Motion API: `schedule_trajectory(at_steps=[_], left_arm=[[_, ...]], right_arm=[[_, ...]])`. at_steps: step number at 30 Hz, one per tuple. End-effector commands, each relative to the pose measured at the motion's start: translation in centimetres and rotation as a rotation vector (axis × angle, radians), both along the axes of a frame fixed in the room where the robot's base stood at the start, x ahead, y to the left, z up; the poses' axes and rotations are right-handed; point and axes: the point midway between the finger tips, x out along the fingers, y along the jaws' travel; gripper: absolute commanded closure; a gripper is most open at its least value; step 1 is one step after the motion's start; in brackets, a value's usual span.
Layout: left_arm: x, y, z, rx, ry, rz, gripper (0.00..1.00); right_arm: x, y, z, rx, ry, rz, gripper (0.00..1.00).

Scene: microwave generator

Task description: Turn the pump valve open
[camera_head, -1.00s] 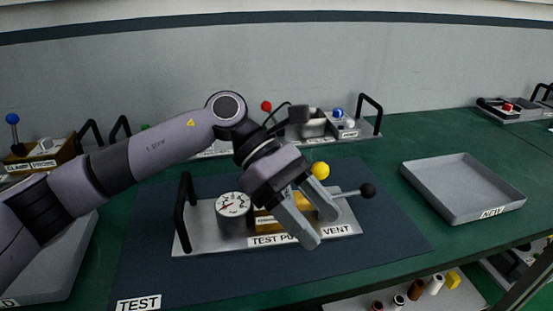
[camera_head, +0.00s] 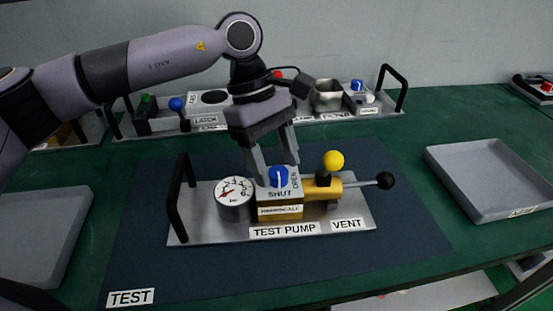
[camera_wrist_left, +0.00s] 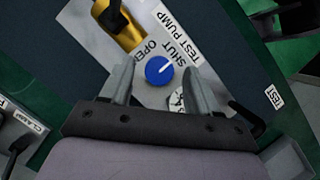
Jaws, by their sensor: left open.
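The test pump (camera_head: 216,229) sits on the dark blue mat marked TEST. Its blue valve knob (camera_head: 278,177) has a white pointer line and sits on a block lettered SHUT and OPEN. My left gripper (camera_head: 278,174) is open, pointing down just behind and over the knob. In the left wrist view the blue knob (camera_wrist_left: 159,70) lies between and slightly beyond the two open fingers (camera_wrist_left: 160,88). I cannot tell whether a finger touches it. My right gripper is not seen.
A round gauge (camera_head: 234,193) stands left of the knob. A yellow ball (camera_head: 333,161) and a black-tipped lever (camera_head: 384,180) are right of it. A black handle (camera_head: 180,200) rises at the left. Grey trays (camera_head: 490,178) flank the mat. Bare mat lies in front.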

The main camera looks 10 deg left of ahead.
Motion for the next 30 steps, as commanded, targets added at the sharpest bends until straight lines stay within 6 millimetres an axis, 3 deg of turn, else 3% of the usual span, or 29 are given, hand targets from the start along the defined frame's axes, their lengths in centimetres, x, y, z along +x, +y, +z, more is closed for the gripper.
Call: schedule_trajectory(at_steps=[11, 16, 17, 30], left_arm=[[-0.2, -0.4, -0.9, -0.001, 0.001, 0.000, 0.39], [-0.2, -0.3, -0.9, -0.001, 0.000, -0.001, 0.91], [-0.2, -0.4, -0.9, -0.001, 0.001, 0.000, 0.96], [-0.2, -0.3, -1.1, -0.002, -0.001, 0.084, 0.95]], right_arm=[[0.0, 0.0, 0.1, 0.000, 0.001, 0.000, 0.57], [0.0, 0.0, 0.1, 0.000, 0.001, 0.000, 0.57], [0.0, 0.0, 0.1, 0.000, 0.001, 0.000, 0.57], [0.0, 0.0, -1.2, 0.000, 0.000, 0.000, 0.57]])
